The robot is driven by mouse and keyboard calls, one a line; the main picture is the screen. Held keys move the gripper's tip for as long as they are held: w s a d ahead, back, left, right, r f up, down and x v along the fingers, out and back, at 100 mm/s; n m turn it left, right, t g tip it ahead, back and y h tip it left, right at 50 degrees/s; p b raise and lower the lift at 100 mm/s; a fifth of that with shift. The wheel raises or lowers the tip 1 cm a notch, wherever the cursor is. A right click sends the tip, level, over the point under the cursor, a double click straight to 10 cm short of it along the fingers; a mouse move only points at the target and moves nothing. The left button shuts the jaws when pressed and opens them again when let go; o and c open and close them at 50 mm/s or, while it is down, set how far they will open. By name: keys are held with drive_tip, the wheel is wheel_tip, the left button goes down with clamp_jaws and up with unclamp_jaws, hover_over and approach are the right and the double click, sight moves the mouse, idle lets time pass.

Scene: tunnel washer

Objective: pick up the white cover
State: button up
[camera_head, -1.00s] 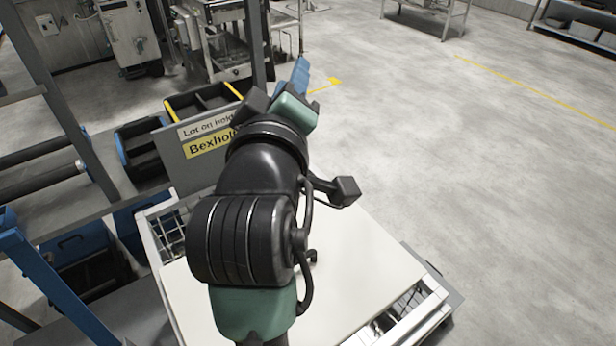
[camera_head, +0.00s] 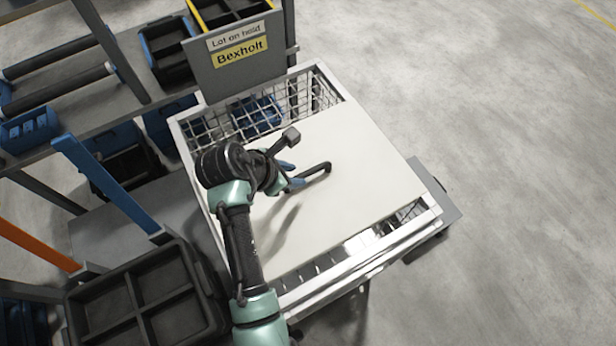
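The white cover (camera_head: 350,165) is a flat pale panel lying over most of a white wire basket (camera_head: 186,150). A black bar handle (camera_head: 318,171) stands on its upper face. My gripper (camera_head: 292,174) is at the left end of this handle, above the cover. Its two blue fingertips show apart, so it looks open. Part of the fingers is hidden by my wrist, and I cannot tell whether they touch the handle.
A blue item (camera_head: 258,112) lies in the basket's uncovered far part. A grey sign (camera_head: 232,68) reading "Lot on hold Bexholt" stands behind. A black divided tray (camera_head: 145,300) is at the lower left, by a rack with blue and orange bars. The floor at right is clear.

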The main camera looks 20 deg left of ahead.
sight(307, 173)
drive_tip(key=shift+w+d+r+p+x, duration=0.1)
drive_tip(key=shift+p+x, duration=0.1)
drive_tip(key=shift+x, duration=0.9)
drive_tip(key=shift+w+d+r+p+x, duration=0.1)
drive_tip(key=shift+w+p+x, duration=0.05)
drive_tip(key=shift+x, duration=0.95)
drive_tip(key=shift+w+d+r+p+x, duration=0.1)
drive_tip(key=shift+p+x, duration=0.1)
drive_tip(key=shift+x, duration=0.95)
drive_tip(key=shift+c, duration=0.3)
clamp_jaws()
